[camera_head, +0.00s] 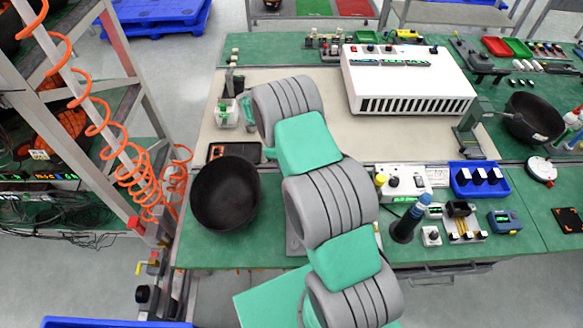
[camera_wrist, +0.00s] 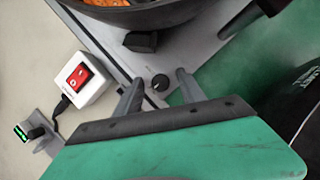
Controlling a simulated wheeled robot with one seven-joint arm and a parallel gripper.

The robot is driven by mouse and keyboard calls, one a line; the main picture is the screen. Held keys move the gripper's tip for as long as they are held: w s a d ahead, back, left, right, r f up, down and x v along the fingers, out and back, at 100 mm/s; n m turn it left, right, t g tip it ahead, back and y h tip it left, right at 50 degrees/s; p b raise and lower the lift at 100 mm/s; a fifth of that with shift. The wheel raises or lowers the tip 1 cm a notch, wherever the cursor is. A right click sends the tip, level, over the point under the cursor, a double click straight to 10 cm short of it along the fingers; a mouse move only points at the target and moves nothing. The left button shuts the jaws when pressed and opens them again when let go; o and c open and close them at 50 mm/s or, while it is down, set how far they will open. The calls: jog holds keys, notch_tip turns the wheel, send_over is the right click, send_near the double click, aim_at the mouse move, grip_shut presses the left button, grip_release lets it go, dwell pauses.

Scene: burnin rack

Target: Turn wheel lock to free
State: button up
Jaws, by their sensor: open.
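In the wrist view a small round black knob (camera_wrist: 160,82) stands on a grey plate (camera_wrist: 112,52). It may be the wheel lock; I cannot read any marking on it. My gripper (camera_wrist: 159,79) is open, with one finger on each side of the knob. I cannot tell whether either finger touches it. A dark round body with orange inside (camera_wrist: 150,14), perhaps the wheel, is cut off at the top edge, with a black block (camera_wrist: 141,41) below it. In the head view my arm hides this area and I cannot make out the gripper.
A white box with a red rocker switch (camera_wrist: 78,77) sits left of the knob. A dark bowl-like object (camera_head: 225,193) stands at the bench's left front. A white slotted unit (camera_head: 408,80) stands at the back. Coiled orange hose (camera_head: 140,190) hangs by the left rack.

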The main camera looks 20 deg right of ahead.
jog(key=b+v, duration=0.1)
jog(key=v, duration=0.7)
